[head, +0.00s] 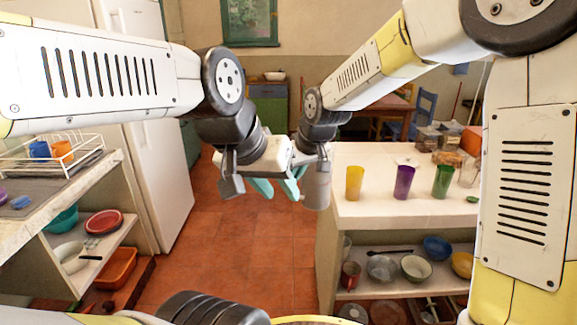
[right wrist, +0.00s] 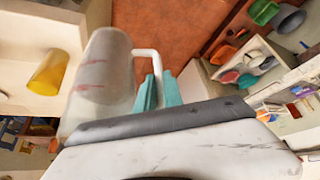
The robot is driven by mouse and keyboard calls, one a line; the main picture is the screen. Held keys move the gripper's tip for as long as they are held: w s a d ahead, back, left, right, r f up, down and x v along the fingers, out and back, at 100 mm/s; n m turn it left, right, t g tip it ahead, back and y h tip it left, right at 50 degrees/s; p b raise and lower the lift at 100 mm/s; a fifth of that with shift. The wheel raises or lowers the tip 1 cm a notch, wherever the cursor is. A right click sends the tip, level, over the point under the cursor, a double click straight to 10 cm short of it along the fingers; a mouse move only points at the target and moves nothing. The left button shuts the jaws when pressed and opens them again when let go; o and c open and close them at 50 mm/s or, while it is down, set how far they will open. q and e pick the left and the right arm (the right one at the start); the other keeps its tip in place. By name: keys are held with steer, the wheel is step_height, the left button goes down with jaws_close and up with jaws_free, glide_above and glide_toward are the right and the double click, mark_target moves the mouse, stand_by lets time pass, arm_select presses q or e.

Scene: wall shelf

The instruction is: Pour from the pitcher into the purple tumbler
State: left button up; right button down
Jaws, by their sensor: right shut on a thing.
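The purple tumbler (head: 403,184) stands upright on the white counter, between a yellow tumbler and a green tumbler. The pitcher (head: 316,192) is pale and translucent, and hangs about upright beside the counter's left edge. It fills the left middle of the right wrist view (right wrist: 103,75), with its white handle facing the teal fingers. My right gripper (right wrist: 158,92) is shut on the pitcher's handle; in the head view it is partly hidden. My left gripper (head: 262,187) is close to the left of it over the floor. Whether its fingers are apart is unclear. The pitcher's contents are not clear.
The yellow tumbler (head: 354,183) is nearest the pitcher; the green tumbler (head: 441,181) stands right of the purple one. Jars and boxes crowd the counter's back right. Bowls fill the shelf below. A dish rack (head: 50,155) is on the left counter. Floor between counters is clear.

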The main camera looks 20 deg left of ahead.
steer(key=w+d+f+m+h, duration=0.1)
steer(key=d+f+m, duration=0.2)
steer(key=d, duration=0.7)
steer(key=w+d+f+m+t+h, duration=0.1)
steer(key=d+f, duration=0.4)
steer(key=d, duration=0.6)
steer(key=w+d+f+m+t+h, duration=0.1)
steer(key=d+f+m, duration=0.3)
steer(key=d, duration=0.7)
steer(key=shift+w+f+m+h, duration=0.35)
steer(key=shift+f+m+h, duration=0.05)
steer(key=shift+m+h, duration=0.3)
